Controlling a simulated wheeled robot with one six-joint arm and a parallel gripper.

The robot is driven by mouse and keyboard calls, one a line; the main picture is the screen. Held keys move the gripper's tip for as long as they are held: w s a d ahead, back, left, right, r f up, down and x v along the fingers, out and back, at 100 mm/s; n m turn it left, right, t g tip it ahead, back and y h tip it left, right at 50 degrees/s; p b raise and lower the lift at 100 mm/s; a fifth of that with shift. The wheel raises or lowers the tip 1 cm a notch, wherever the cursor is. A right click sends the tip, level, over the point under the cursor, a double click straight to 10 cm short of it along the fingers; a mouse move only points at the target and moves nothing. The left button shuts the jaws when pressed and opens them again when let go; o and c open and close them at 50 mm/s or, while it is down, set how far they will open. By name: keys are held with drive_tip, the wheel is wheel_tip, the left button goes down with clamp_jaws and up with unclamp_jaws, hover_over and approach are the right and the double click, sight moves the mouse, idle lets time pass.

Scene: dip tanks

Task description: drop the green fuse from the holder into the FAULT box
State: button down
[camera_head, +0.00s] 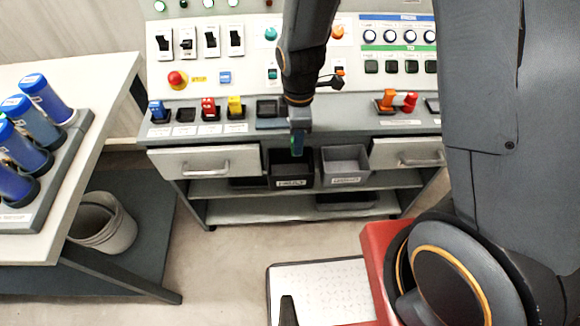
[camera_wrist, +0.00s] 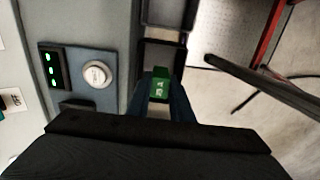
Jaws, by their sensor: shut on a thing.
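My gripper (camera_head: 297,148) is shut on the green fuse (camera_wrist: 160,90), which sits upright between the fingertips in the wrist view. In the head view the gripper hangs just in front of the console edge, above the open boxes. A black box (camera_head: 291,183) is below it, and a grey box (camera_head: 345,180) stands to its right. Both have front labels too small to read surely, so I cannot tell which is FAULT. In the wrist view a dark box (camera_wrist: 160,55) lies beyond the fuse. The holder row has an empty slot (camera_head: 185,115) between blue and red fuses.
Drawers (camera_head: 205,162) flank the boxes, with a shelf (camera_head: 300,208) underneath. A blue fuse (camera_head: 158,109), a red fuse (camera_head: 208,106) and a yellow fuse (camera_head: 236,106) stand on the console. A side table (camera_head: 100,85) is at left. The floor in front is partly clear.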

drive_tip(key=shift+f+b, duration=2.25)
drive_tip(key=shift+f, duration=0.45)
drive_tip(key=c, duration=1.5)
unclamp_jaws()
drive_tip(key=shift+r, duration=3.95)
drive_tip(key=s+d+r+m, duration=0.2)
drive_tip(key=d+m, duration=0.2)
drive_tip(key=m, duration=0.2)
drive_tip(key=s+d+r+m, duration=0.2)
drive_tip(key=s+d+m, duration=0.1)
drive_tip(key=d+m, duration=0.1)
drive_tip(key=s+d+r+m, duration=0.2)
drive_tip(key=d+r+m, duration=0.1)
drive_tip(key=m, duration=0.4)
drive_tip(key=shift+s+d+r+m, duration=0.1)
drive_tip(key=shift+s+d+m, duration=0.2)
drive_tip(key=shift+d, duration=0.55)
